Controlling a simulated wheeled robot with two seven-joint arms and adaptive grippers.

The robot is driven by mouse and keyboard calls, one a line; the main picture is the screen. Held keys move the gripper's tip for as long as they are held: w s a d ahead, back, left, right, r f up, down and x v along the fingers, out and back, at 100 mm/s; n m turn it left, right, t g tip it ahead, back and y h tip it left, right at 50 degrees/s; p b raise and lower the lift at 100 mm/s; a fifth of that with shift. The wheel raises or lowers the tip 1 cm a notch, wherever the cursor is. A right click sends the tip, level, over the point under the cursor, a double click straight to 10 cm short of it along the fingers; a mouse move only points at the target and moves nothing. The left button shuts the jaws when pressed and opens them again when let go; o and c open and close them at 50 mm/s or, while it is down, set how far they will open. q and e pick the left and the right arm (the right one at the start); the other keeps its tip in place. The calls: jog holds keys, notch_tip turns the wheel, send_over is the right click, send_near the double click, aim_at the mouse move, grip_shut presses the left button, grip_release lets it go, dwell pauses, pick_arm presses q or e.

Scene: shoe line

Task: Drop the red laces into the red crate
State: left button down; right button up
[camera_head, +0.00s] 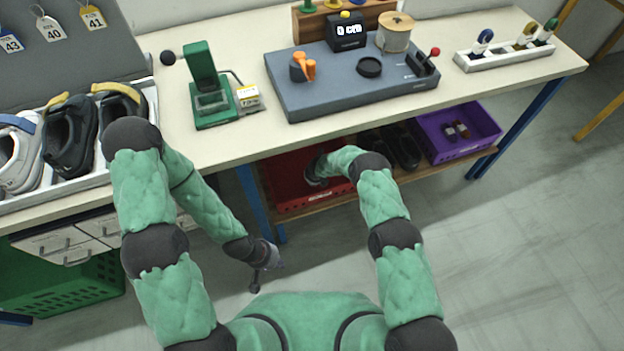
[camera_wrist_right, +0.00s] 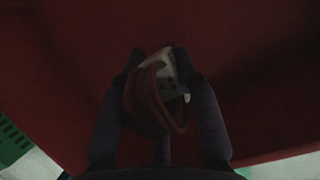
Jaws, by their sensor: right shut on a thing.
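The red crate (camera_head: 290,204) stands on the shelf under the bench, left of the black shoes. In the right wrist view its dark red inside (camera_wrist_right: 60,60) fills most of the picture. My right gripper (camera_head: 316,178) reaches into the crate under the bench edge. In the right wrist view, my right gripper (camera_wrist_right: 160,85) is shut on the red laces (camera_wrist_right: 148,98), a looped bundle with a pale tag, held over the crate's inside. My left gripper (camera_head: 262,278) hangs low in front of the bench, away from the crate; its finger opening is unclear.
A purple crate (camera_head: 462,150) with small items stands right of the black shoes (camera_head: 403,146) on the shelf. A green crate (camera_head: 70,292) is at lower left. The bench top (camera_head: 300,138) overhangs the shelf, and a blue leg (camera_head: 252,196) stands beside the red crate.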

jog(key=shift+w+r, duration=0.1)
jog(key=shift+r, duration=0.05)
jog(key=shift+f, duration=0.65)
jog(key=o, duration=1.1)
jog(key=shift+r, duration=0.1)
jog(key=shift+r, duration=0.25)
jog(key=p+v, duration=0.6)
jog(key=p, duration=0.2)
jog(key=shift+r+p, duration=0.4)
jog(key=shift+s+d+r+p, duration=0.15)
jog(key=shift+s+r+p, duration=0.35)
jog(key=shift+p, duration=0.5)
